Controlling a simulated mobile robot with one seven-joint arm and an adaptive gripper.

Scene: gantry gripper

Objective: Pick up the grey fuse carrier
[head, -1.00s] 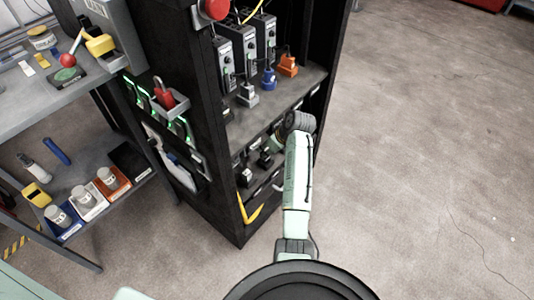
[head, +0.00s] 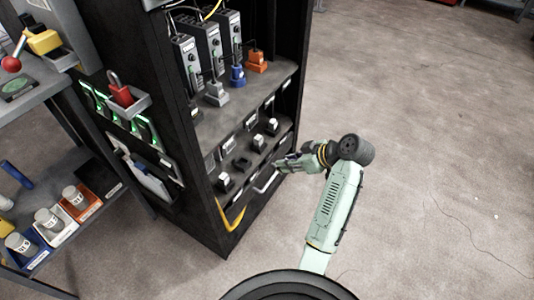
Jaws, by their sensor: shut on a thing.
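My gripper (head: 282,165) is at the right front of the black cabinet's lower shelf, just outside its front edge. It points left toward the shelf. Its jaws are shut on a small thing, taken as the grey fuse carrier. The held thing is too small and too hidden by the fingers to make out its shape. On the lower shelf stand black holders with pale grey-white blocks, one at the front left (head: 224,180), one at the back (head: 258,142) and one farther right (head: 271,126). A black holder (head: 243,163) between them shows no pale block.
The upper shelf (head: 240,98) above holds a grey connector (head: 216,94), a blue one (head: 237,75) and an orange one (head: 257,61). A yellow hook-shaped handle (head: 233,218) is at the cabinet's lower front. Open floor (head: 430,130) lies to the right.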

